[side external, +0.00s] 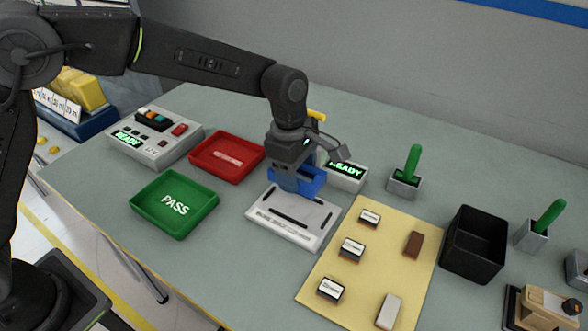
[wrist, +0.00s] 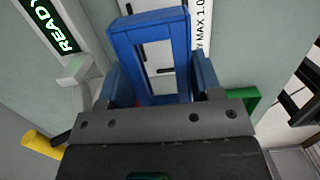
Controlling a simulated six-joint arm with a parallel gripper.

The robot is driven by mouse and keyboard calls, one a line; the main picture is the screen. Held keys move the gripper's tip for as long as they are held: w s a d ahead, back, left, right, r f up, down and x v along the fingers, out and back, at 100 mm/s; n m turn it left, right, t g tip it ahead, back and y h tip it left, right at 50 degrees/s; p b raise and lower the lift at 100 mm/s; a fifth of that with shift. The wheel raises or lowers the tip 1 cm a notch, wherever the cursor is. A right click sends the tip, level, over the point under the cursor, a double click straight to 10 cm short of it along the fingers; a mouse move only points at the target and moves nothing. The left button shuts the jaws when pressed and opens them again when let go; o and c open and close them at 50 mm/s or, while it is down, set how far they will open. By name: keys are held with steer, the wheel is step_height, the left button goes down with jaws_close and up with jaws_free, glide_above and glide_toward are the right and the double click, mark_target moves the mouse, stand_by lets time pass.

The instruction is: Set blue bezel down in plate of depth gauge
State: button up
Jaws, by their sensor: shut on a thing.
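The blue bezel (side external: 312,181) is a rectangular open frame held by my gripper (side external: 296,174) over the white plate of the depth gauge (side external: 293,226). In the wrist view the blue bezel (wrist: 128,58) sits between the two fingers of my gripper (wrist: 160,82), which are shut on its sides. Through its opening I see part of the white plate (wrist: 203,28) with dark slots. In the side view the bezel covers the plate's far end. Whether it touches the plate I cannot tell. The gauge's READY display (side external: 346,171) stands just behind the plate.
A red tray (side external: 258,153) and a green PASS tray (side external: 145,210) lie left of the plate. A beige mat (side external: 372,270) with several small blocks lies to the right, beside a black bin (side external: 456,252). A yellow part (side external: 317,116) rises behind my gripper.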

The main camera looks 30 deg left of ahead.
mark_target(297, 209)
steer(key=shift+f, duration=0.1)
steer(key=shift+f, duration=2.8)
steer(key=shift+f, duration=0.9)
steer(key=o, duration=1)
steer(key=shift+s+f, duration=0.1)
steer(key=shift+f, duration=0.05)
step_height(297, 209, up, 14)
steer(key=a, duration=0.1)
steer(key=shift+a, duration=0.35)
